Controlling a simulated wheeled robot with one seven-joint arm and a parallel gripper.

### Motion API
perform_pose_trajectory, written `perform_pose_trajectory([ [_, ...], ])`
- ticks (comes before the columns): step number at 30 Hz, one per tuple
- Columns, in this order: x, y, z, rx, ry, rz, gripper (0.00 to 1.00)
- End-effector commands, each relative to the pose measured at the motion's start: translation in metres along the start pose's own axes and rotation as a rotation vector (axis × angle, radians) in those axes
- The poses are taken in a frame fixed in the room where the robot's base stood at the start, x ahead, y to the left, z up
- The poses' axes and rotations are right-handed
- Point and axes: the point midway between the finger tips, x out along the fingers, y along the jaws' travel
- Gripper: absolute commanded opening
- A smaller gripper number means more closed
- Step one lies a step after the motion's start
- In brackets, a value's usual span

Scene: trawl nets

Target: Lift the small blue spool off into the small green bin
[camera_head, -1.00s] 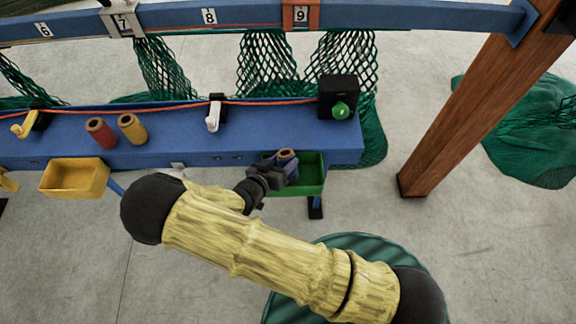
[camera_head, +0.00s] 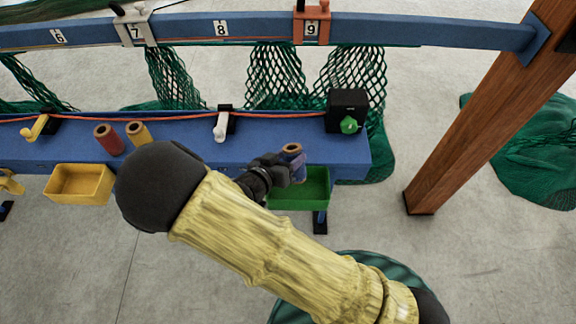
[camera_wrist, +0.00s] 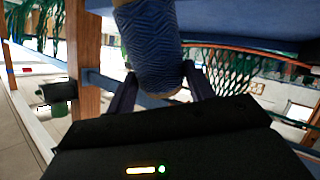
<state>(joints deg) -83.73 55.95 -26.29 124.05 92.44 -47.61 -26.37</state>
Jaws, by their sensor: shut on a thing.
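The small blue spool (camera_head: 297,166) has a tan core end and sits in my gripper (camera_head: 282,170), above the blue bench's front edge and the back of the green bin. In the wrist view the spool (camera_wrist: 151,48) shows ribbed blue winding between the two fingers of my gripper (camera_wrist: 158,85). My gripper is shut on it. The small green bin (camera_head: 300,203) hangs at the bench's front right, partly hidden behind my arm and gripper.
A red spool (camera_head: 109,139) and a yellow spool (camera_head: 138,132) stand on the blue bench (camera_head: 75,142). A yellow bin (camera_head: 80,196) hangs at front left.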

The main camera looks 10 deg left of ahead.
Motion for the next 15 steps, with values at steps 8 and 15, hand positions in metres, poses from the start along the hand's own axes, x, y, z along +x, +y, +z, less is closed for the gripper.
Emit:
perform_pose_trajectory([
  [8,-0.0031,0.0035,-0.0075,-0.001,0.0,0.001,0.23],
  [15,-0.003,0.0034,-0.0074,-0.001,0.0,0.001,0.23],
])
